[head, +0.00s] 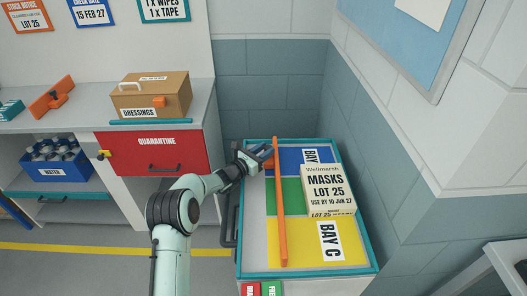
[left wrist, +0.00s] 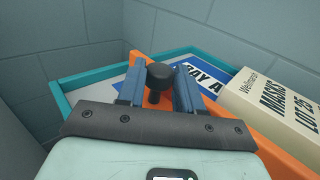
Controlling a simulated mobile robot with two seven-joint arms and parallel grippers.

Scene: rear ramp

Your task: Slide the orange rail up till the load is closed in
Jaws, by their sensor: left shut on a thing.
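The orange rail (head: 280,215) lies lengthwise across the tray of a trolley with a teal rim (head: 308,272). The load, a cream box marked MASKS LOT 25 (head: 327,184), stands to the right of the rail, with a strip of coloured floor between them. My left gripper (head: 264,153) is at the far end of the rail. In the left wrist view its blue fingers (left wrist: 158,88) are shut on a black knob (left wrist: 160,74) on the orange rail (left wrist: 278,140). The box also shows there at the right (left wrist: 275,98). My right gripper is not in view.
The tray floor has blue, green and yellow bays, with a BAY C label (head: 329,241) on the yellow. Tiled walls stand close behind and right. A counter with a DRESSINGS box (head: 150,96) and a red QUARANTINE drawer (head: 152,152) is at the left.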

